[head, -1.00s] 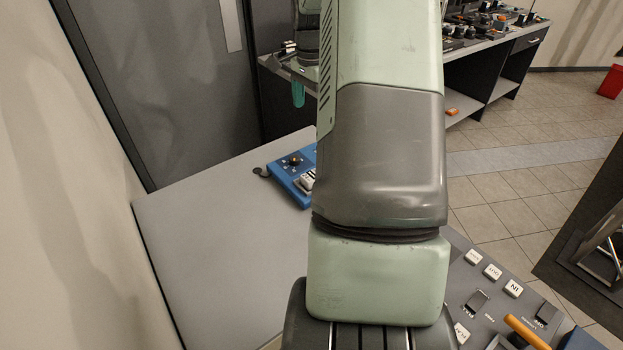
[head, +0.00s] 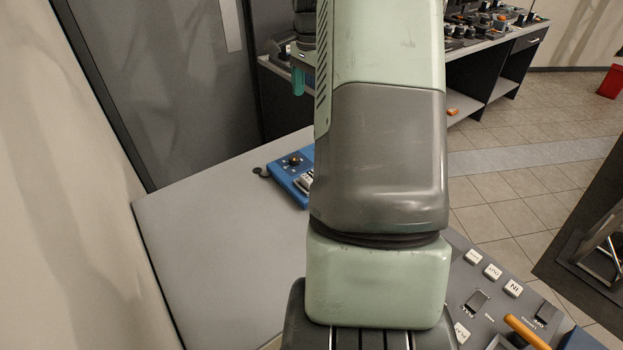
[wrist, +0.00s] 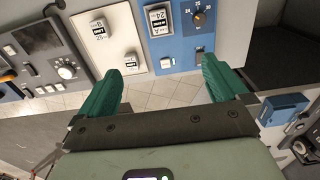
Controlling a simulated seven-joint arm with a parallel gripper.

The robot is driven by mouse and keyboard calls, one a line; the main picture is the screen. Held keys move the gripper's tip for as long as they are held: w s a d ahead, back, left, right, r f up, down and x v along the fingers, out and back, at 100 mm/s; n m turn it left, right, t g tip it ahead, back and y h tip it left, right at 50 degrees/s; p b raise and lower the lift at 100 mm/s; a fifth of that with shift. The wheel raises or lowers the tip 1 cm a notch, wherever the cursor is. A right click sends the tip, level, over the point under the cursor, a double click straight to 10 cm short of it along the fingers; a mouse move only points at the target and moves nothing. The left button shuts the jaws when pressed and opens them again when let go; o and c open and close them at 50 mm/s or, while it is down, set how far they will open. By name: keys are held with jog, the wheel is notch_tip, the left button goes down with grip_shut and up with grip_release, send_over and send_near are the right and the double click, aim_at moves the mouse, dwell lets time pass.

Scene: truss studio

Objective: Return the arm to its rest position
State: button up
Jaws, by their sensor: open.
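My arm fills the middle of the head view and hides much of the table behind it. My gripper's teal fingertip (head: 298,82) shows just left of the arm, above the far side of the grey table. In the wrist view my gripper (wrist: 165,88) has its two teal fingers wide apart. Nothing is held between them; tiled floor and the edge of a panel show in the gap.
A blue control box (head: 292,175) lies on the grey table (head: 220,245), partly behind my arm. A grey button panel (head: 490,290) is at lower right. A workbench (head: 510,50) with equipment stands behind. The table's left part is clear.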

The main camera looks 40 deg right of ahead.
notch_tip(320, 180, up, 6)
jog(key=s+a+r+n+t, duration=0.1)
jog(key=s+a+r+n, duration=0.1)
jog(key=a+r+n, duration=0.35)
jog(key=s+a+r+n+t+h, duration=0.1)
jog(key=s+a+r+n, duration=0.1)
jog(key=a, duration=0.6)
jog(key=s+a+r+n+t, duration=0.1)
jog(key=s+a+r+n, duration=0.2)
jog(key=a, duration=0.4)
jog(key=s+a+n+t, duration=0.1)
jog(key=s+a+n, duration=0.1)
jog(key=s, duration=0.4)
jog(key=s+a+f+n, duration=0.1)
jog(key=s+a+n, duration=0.2)
jog(key=s, duration=0.3)
jog(key=s+a+f+n+t+y, duration=0.1)
jog(key=s+a+n, duration=0.2)
jog(key=s, duration=0.3)
jog(key=shift+s+a+t, duration=0.2)
jog(key=shift+a+t, duration=0.1)
jog(key=shift+a, duration=0.45)
jog(key=shift+c, duration=0.6)
jog(key=c, duration=0.4)
jog(key=shift+o, duration=0.2)
